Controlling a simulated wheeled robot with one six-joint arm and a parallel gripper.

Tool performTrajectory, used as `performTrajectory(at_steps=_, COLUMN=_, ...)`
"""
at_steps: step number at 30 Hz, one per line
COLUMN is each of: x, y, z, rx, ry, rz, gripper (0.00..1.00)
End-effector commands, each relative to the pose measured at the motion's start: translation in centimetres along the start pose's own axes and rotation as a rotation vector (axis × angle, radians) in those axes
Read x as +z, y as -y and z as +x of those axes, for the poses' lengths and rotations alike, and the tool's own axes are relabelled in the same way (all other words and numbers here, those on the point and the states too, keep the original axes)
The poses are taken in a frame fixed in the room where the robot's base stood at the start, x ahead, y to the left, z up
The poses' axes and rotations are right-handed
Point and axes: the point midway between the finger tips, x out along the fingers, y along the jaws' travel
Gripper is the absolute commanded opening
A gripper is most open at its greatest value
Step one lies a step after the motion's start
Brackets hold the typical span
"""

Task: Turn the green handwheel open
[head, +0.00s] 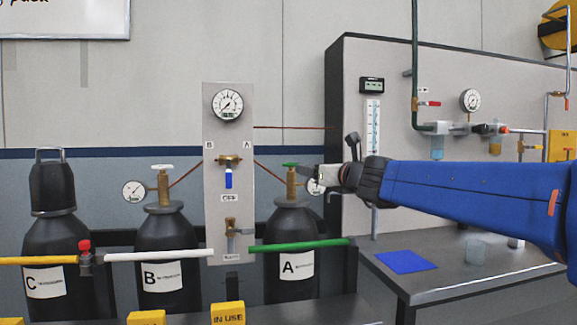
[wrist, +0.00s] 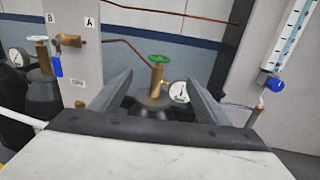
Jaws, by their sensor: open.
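The green handwheel (head: 290,165) sits on top of the brass valve of the black cylinder labelled A (head: 290,225) in the head view. In the wrist view the green handwheel (wrist: 158,58) shows near the middle, above its brass valve (wrist: 156,78) and beside a round gauge (wrist: 180,92). My gripper (head: 318,172) is just to the right of the handwheel in the head view. In the wrist view my gripper (wrist: 160,88) is open and empty, its fingers spread to either side of the valve. The handwheel appears beyond the fingertips, with nothing touching it visible.
A panel (head: 228,125) with a gauge and a blue lever (head: 229,179) stands left of cylinder A. A green bar (head: 298,245) crosses in front of the cylinder. Cylinder B (head: 165,235) has a white handwheel (head: 162,167). A bench (head: 480,272) stands at right.

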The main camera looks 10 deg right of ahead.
Motion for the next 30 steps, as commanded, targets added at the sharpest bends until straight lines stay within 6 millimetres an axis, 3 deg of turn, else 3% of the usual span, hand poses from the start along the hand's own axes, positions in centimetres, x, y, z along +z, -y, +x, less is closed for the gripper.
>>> performTrajectory(at_steps=30, x=0.0, y=-0.1, z=15.3, rx=0.003, ry=0.0, rz=-0.002, gripper=0.69)
